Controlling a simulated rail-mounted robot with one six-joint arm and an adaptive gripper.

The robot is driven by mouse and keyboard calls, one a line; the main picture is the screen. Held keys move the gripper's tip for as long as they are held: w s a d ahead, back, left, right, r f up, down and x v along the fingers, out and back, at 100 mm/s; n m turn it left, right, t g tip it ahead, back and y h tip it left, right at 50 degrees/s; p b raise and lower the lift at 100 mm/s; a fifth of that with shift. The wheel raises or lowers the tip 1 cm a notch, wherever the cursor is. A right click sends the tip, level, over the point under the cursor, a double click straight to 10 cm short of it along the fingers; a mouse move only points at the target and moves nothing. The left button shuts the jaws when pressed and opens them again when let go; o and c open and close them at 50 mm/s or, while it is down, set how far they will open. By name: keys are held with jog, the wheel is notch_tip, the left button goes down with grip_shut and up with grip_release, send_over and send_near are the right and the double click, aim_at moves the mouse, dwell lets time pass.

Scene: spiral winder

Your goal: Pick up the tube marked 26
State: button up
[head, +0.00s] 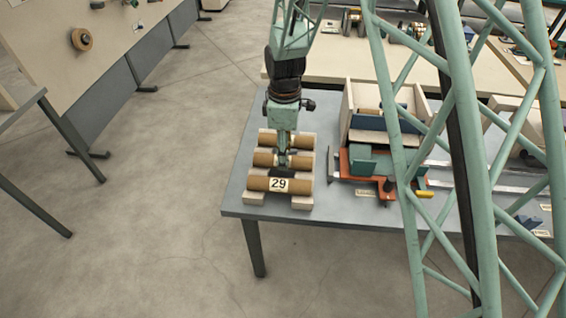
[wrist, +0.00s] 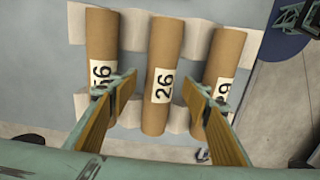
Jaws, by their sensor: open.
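The tube marked 26 (wrist: 162,60) is a brown cardboard tube in the middle of three in the wrist view, lying across pale cradle blocks. My gripper (wrist: 159,82) is open, one finger on each side of this tube, with nothing held. I cannot tell how high the fingertips are above it. In the head view my gripper (head: 283,160) is over the middle tube (head: 263,158), whose label does not show there.
The tube marked 29 (head: 278,185) lies in front; its label is partly hidden by a finger in the wrist view. Another tube (wrist: 101,40) lies on the other side, its label partly covered. An orange and green machine (head: 370,165) stands to the right on the grey table (head: 232,197).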

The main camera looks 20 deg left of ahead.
jog(key=shift+f, duration=1.4)
jog(key=c, duration=0.9)
jog(key=shift+r, duration=0.15)
jog(key=shift+c, duration=0.2)
jog(key=shift+r+p, duration=0.6)
jog(key=shift+r, duration=4.3)
